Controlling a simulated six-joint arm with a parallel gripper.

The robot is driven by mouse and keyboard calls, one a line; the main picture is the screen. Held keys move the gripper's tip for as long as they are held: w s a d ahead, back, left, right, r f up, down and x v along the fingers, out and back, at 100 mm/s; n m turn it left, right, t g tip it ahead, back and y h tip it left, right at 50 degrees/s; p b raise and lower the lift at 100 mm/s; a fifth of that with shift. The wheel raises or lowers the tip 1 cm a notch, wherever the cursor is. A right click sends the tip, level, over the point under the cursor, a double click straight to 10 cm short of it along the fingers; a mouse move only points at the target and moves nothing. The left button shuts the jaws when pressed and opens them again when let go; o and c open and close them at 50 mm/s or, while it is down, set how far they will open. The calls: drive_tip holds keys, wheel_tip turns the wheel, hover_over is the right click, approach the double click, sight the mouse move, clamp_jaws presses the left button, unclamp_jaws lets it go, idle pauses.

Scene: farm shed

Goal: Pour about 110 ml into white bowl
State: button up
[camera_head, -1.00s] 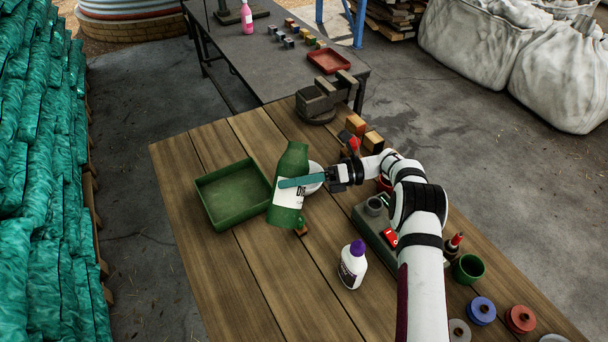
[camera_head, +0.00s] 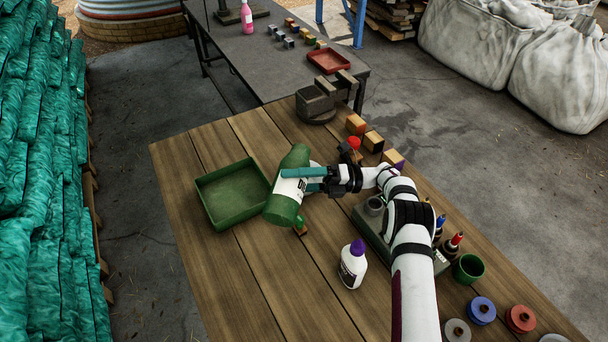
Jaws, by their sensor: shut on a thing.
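My gripper (camera_head: 303,180) is shut on a green bottle (camera_head: 284,210) with a white label, above the wooden table. The bottle is tilted, its upper end (camera_head: 298,154) leaning to the right and away from the camera. The white bowl (camera_head: 316,165) is mostly hidden behind the bottle and gripper; only a small pale part of it shows. I cannot see the bottle's mouth or any liquid.
A green tray (camera_head: 233,217) lies just left of the bottle. A white bottle with a purple cap (camera_head: 353,264) stands in front. Several blocks (camera_head: 373,141) and a vise (camera_head: 318,103) are at the back. The front left tabletop is clear.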

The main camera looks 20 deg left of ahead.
sight(290, 183)
drive_tip(key=shift+w, duration=0.15)
drive_tip(key=shift+r+m+y, duration=0.4)
drive_tip(key=shift+m, duration=0.3)
drive_tip(key=shift+s+r, duration=0.1)
drive_tip(key=shift+s, duration=0.15)
drive_tip(key=shift+s+m, duration=0.3)
drive_tip(key=shift+s, duration=0.45)
drive_tip(key=shift+s+r, duration=0.1)
drive_tip(key=shift+r+m+y, duration=0.25)
drive_tip(key=shift+m+y, duration=0.05)
drive_tip(key=shift+m, duration=0.2)
idle(1.0)
